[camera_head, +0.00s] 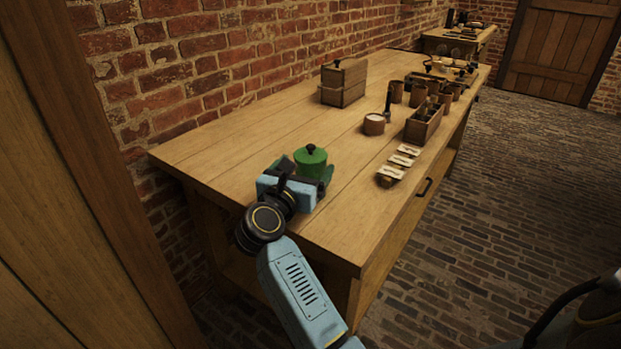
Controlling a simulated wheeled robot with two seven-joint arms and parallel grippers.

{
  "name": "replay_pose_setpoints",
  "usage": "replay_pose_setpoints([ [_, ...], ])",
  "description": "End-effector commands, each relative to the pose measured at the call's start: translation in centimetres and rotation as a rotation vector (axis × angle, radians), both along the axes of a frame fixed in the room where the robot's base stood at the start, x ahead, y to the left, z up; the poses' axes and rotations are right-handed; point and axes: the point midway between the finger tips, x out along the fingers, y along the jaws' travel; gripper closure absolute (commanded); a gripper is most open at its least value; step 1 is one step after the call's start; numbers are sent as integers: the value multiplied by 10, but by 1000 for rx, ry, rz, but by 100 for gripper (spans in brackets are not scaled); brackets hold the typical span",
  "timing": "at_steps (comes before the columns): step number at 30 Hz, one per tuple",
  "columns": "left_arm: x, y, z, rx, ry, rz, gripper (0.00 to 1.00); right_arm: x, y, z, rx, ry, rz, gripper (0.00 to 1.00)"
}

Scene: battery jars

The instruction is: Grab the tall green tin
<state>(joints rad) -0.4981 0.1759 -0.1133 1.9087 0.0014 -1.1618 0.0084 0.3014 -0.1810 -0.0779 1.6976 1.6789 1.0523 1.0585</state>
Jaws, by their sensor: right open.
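The green tin (311,161), with a black knob on its lid, stands upright near the front left end of the wooden table. My right gripper (305,172) is at the tin, its light blue body on the near side. Its jaws are open, with green finger parts showing to the left and right of the tin. The lower part of the tin is hidden behind the gripper. I cannot tell whether the fingers touch it. My left gripper is not in view.
The wooden table (225,150) runs along a brick wall. A wooden box (343,84) stands at the back. To the right are a round container (374,125), labelled pieces (402,160), a divided crate (420,129) and several brown jars. The table left of the tin is clear.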

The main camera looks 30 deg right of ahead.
Motion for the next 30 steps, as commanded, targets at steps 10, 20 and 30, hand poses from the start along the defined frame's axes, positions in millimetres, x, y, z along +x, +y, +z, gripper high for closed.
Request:
replay_pose_setpoints([
  [10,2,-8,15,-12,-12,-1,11,18,-31,2,-1,1,0,13],
  [20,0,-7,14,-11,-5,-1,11,18,-31,2,-1,1,0,34],
  [30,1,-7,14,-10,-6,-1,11,18,-31,3,-1,-1,0,63],
])
